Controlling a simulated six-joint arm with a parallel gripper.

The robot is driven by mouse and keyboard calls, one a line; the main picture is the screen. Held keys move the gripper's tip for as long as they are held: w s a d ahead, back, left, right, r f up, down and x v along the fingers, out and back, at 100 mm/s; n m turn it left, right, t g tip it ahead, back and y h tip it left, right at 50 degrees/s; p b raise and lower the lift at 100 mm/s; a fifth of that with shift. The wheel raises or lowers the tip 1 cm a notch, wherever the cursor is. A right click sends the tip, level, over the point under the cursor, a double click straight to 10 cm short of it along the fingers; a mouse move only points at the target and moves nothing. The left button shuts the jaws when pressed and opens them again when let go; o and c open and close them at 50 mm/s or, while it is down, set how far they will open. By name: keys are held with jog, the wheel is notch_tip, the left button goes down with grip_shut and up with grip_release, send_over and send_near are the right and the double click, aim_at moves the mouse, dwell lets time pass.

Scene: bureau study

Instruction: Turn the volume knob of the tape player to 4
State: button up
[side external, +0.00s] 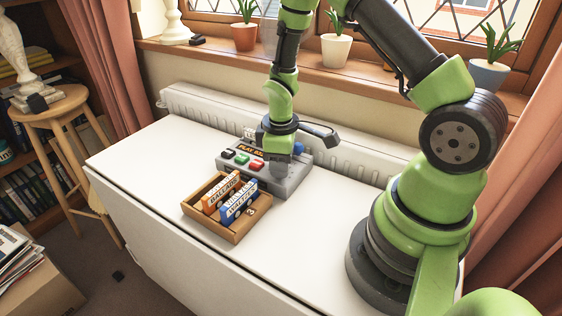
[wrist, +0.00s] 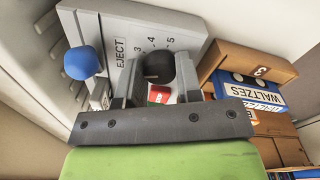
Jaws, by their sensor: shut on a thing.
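The grey tape player (side external: 292,183) stands on the white table against the wall side. Its dark round volume knob (wrist: 158,66) shows in the wrist view, next to printed numbers including 3, 4 and 5. My gripper (wrist: 157,84) is shut on this knob, one finger on each side; in the side view my gripper (side external: 279,158) points down over the player's top and hides the knob. I cannot see a pointer mark on the knob, so its setting cannot be told.
A blue ball-topped lever (wrist: 81,62) stands beside the EJECT label, left of my fingers. A wooden tray (side external: 235,236) with an orange and a blue cassette (side external: 238,205) sits in front of the player. A radiator (side external: 215,111) runs behind; the table's left side is clear.

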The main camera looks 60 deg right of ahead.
jog(key=m, duration=0.3)
jog(key=shift+m, duration=0.4)
jog(key=m, duration=0.8)
jog(key=shift+m+g, duration=0.3)
jog(key=shift+m, duration=1.5)
jog(key=o, duration=0.9)
jog(key=shift+o, duration=0.2)
